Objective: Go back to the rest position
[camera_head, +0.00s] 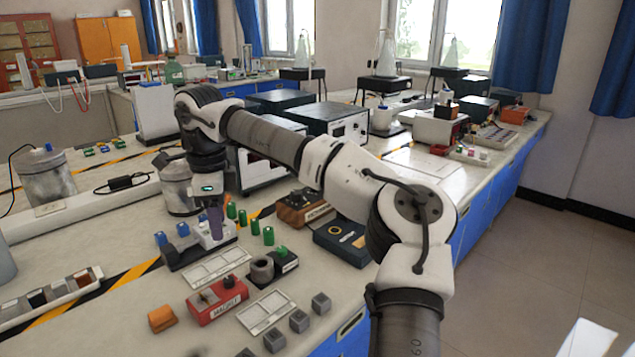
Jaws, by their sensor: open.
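My arm reaches in from the lower right and bends down over the lab bench (120,235). The jaws are open. I cannot tell whether the fingertips touch the stand or the piece beneath them.
Green pegs (268,236) stand just right of my gripper. A red box (217,300), an orange block (161,318) and several grey cubes (299,321) lie nearer. A metal canister (46,176) stands left. Instrument boxes (335,120) stand behind my arm. Open floor (545,265) lies right.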

